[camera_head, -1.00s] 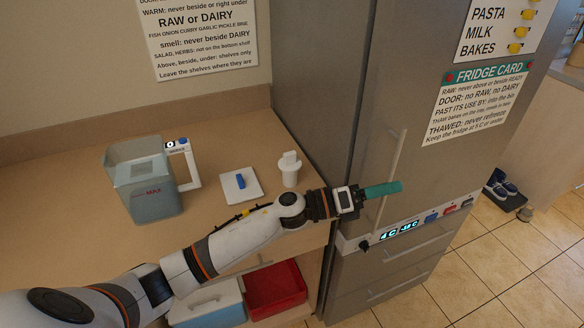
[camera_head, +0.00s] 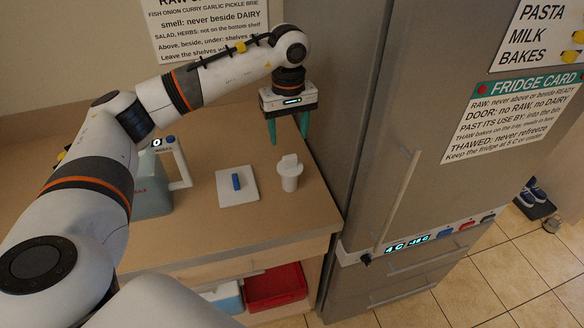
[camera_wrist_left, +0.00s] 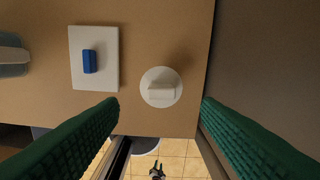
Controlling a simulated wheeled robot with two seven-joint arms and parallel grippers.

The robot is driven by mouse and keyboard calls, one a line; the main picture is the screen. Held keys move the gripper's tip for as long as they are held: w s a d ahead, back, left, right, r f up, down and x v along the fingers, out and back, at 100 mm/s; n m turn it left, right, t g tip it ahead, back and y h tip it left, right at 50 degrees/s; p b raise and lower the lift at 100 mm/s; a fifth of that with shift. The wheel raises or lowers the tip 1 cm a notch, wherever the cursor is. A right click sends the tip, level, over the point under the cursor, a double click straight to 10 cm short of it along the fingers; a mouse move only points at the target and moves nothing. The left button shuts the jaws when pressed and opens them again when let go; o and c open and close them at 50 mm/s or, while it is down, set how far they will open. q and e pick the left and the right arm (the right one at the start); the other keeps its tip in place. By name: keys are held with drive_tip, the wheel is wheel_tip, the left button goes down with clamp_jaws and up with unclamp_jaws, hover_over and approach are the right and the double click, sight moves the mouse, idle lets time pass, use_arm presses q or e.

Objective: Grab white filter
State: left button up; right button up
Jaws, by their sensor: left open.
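The white filter (camera_head: 289,174) stands upright on the counter beside the fridge, a round white body with a flat tab on top. In the left wrist view the white filter (camera_wrist_left: 161,87) shows from above, between and beyond the fingers. My left gripper (camera_head: 289,140) is above the counter, pointing down, with its green fingers apart and nothing between them. It is above the filter and apart from it. In the left wrist view my left gripper (camera_wrist_left: 160,108) shows as two wide-set green fingers. My right gripper does not show.
A white board (camera_head: 237,190) with a blue block (camera_head: 236,181) lies left of the filter. A grey-green jug (camera_head: 152,192) stands further left, partly behind my arm. The fridge (camera_head: 385,120) rises close on the right. A red bin (camera_head: 275,287) sits on the shelf below.

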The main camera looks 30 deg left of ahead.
sight(290, 156)
use_arm(q)
wheel_tip(290, 156, down, 2)
drive_tip(key=shift+f, duration=0.1)
drive_tip(key=shift+w+f+p, duration=0.1)
drive_tip(key=shift+f+p, duration=0.2)
drive_tip(key=shift+f, duration=0.05)
drive_tip(key=f+p, duration=0.1)
drive_tip(key=f, duration=0.1)
drive_tip(key=f+p, duration=0.1)
drive_tip(key=f, duration=0.1)
drive_tip(key=shift+s+d+f, duration=0.1)
drive_tip(key=shift+s+d, duration=0.1)
drive_tip(key=shift+f, duration=0.35)
drive_tip(key=shift+w+f, duration=0.1)
drive_tip(key=shift+f, duration=0.05)
clamp_jaws()
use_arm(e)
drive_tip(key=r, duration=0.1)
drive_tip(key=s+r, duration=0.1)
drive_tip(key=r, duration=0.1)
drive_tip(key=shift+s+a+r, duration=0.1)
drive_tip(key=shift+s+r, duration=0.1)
